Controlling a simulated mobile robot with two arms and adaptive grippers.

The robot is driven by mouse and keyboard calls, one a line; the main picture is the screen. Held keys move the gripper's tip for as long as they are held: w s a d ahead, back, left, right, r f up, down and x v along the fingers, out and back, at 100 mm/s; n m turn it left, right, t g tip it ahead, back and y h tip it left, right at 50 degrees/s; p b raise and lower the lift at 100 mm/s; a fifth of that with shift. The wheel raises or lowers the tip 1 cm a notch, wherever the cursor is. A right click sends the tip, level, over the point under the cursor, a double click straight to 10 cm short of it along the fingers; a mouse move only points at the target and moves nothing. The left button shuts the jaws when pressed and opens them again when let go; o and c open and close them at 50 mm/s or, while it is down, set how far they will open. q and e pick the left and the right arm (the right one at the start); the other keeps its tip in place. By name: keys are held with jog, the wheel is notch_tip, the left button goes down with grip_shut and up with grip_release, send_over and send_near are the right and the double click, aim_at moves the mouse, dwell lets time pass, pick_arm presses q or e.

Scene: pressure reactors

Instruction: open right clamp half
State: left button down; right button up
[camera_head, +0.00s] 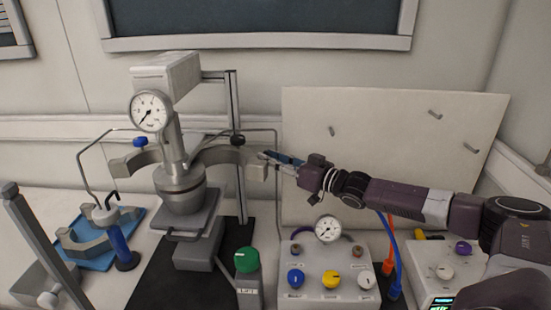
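The pressure reactor (180,193) stands upright at centre left with a round gauge (150,111) on top. The right clamp half (226,155) is a grey curved piece standing out to the right of the reactor neck. The left clamp half (140,160) stands out to the left. My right gripper (268,164) reaches in from the right, with its fingertips at the outer end block of the right clamp half. I cannot tell whether its fingers are closed on the block. My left gripper is not in view.
A control box (328,274) with coloured knobs and a gauge stands below my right arm. A green-knobbed unit (247,272) is in front. A blue tray (97,247) holds another clamp piece at left. A pale panel (390,130) leans behind my arm.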

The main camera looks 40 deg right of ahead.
jog(key=shift+o, duration=0.4)
jog(key=shift+a+r, duration=0.2)
jog(key=shift+a, duration=0.05)
jog(key=v, duration=1.2)
jog(key=shift+d+f, duration=0.2)
jog(key=shift+d, duration=0.15)
jog(key=shift+f, duration=0.1)
